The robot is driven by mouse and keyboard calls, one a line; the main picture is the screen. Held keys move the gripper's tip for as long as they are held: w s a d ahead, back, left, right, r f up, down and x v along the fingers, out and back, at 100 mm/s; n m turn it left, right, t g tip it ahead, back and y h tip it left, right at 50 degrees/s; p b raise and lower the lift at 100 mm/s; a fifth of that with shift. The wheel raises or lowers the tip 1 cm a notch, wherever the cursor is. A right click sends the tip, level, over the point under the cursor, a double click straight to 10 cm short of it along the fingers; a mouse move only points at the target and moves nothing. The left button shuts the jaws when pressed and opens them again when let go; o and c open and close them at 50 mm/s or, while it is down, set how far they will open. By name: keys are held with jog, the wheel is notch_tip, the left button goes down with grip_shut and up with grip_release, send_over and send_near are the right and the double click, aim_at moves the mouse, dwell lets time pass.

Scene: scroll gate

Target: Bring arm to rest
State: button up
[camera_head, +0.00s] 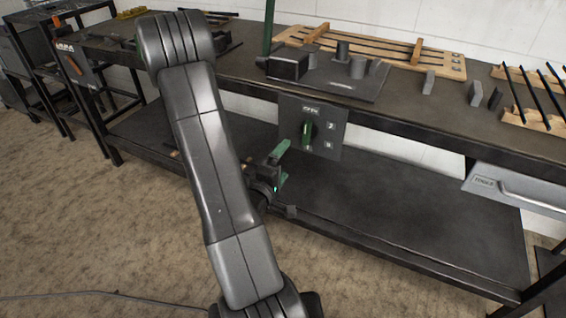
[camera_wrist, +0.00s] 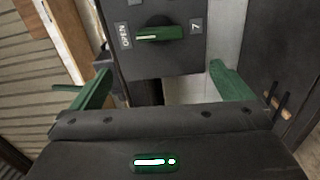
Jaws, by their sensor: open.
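My gripper (camera_head: 281,168) has green fingers and hangs in front of the workbench, just left of and below a dark switch panel. In the wrist view my gripper (camera_wrist: 158,85) has its two fingers spread wide apart, with nothing between them. The panel (camera_head: 331,146) hangs from the bench's front edge and carries a green knob (camera_head: 307,134). In the wrist view the knob (camera_wrist: 160,34) lies beyond the fingertips, apart from them, with its white line toward the label OPEN. My arm is bent, with its links reaching up and across the head view.
The workbench (camera_head: 420,125) holds a dark plate with grey blocks (camera_head: 342,78), a slatted wooden rack (camera_head: 390,62) and loose grey pieces. A lower shelf (camera_head: 400,222) runs beneath. A grey drawer (camera_head: 515,185) hangs at right. The carpeted floor (camera_head: 90,235) at left is mostly clear.

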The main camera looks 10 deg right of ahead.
aim_at(303, 135)
jog(key=shift+w, duration=0.1)
jog(key=x, duration=1.3)
jog(key=shift+w+d, duration=0.25)
jog(key=shift+d, duration=0.05)
jog(key=shift+a, duration=0.1)
